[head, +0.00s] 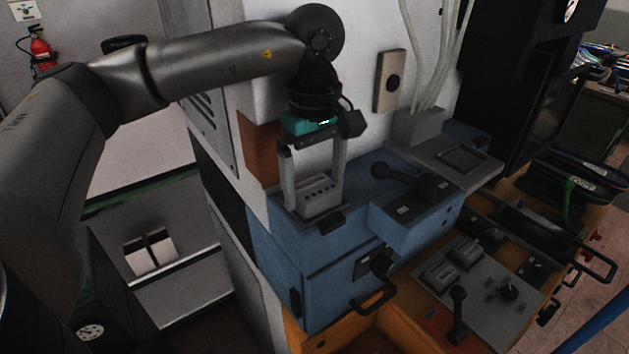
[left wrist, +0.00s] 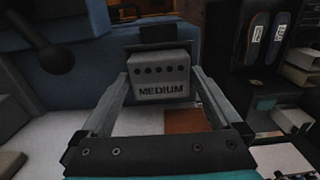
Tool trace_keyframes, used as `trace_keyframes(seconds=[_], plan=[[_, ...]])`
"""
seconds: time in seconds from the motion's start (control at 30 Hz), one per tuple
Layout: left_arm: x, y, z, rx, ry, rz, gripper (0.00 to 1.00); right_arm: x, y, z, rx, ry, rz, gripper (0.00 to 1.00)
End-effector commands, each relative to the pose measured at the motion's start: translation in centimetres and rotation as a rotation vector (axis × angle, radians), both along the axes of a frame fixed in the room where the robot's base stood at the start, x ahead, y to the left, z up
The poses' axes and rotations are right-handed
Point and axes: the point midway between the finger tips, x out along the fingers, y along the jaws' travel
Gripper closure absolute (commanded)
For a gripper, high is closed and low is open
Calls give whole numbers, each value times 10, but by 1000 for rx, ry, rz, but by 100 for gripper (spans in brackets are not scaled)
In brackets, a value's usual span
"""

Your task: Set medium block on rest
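The medium block (left wrist: 160,78), grey with a row of dark holes and the word MEDIUM, is between the fingertips of my left gripper (left wrist: 162,80). Both fingers appear to touch its sides. In the head view the block (head: 319,194) is upright at the top of the blue machine (head: 290,245), with my left gripper (head: 315,180) pointing down around it. A dark tab (head: 331,224) is close in front of the block. I cannot tell whether the block's underside touches the surface. No part labelled as the rest can be made out. My right gripper is out of view.
A black ball-ended lever (head: 381,170) is right of the block. A handle (head: 375,295) juts from the machine's front. A grey control panel (head: 480,285) is at lower right. Two pale pieces (head: 150,252) stand on a lower shelf at left. A white wall is behind the gripper.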

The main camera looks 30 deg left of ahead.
Motion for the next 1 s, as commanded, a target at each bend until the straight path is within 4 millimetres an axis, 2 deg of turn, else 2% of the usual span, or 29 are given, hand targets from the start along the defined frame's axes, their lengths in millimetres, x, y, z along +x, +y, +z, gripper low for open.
trace_keyframes(seconds=[0.23,0.37,0.47,0.8,1.0], plan=[[0,0,0,1,2,0,0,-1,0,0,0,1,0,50],[1,0,9,0,-1,0,0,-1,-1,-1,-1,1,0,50],[1,-1,26,-1,-3,-1,0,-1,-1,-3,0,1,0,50],[0,-1,100,-2,-4,-1,0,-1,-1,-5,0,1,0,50],[0,0,118,1,-1,1,0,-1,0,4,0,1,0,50]])
